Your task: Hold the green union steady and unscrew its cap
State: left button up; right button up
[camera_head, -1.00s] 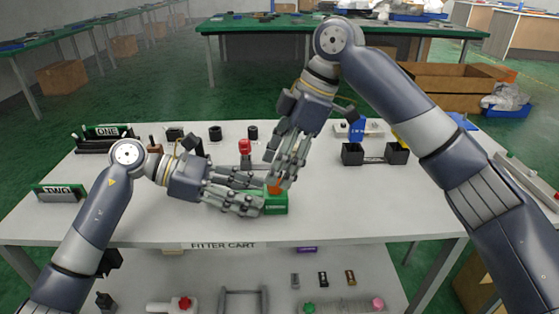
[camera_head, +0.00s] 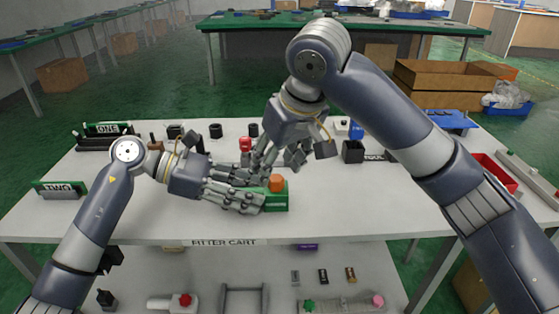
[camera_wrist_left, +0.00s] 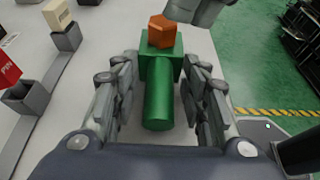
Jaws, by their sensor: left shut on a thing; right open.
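The green union (camera_head: 277,201) lies on the white cart top near its front edge. Its orange cap (camera_head: 277,183) sits on top of it. My left gripper (camera_head: 254,192) is shut on the union from the left. In the left wrist view the union's green body (camera_wrist_left: 158,95) lies between the fingers, with the orange cap (camera_wrist_left: 160,33) at its far end.
A red-topped piece (camera_head: 245,146) and black cylinders (camera_head: 215,131) stand behind the grippers. A black bin (camera_head: 353,151) and a red tray (camera_head: 494,172) are to the right. The cart top (camera_head: 370,205) right of the union is clear.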

aim_at(277, 179)
jog(key=shift+f, duration=0.15)
dwell(0.3)
jog(key=shift+f, duration=1.4)
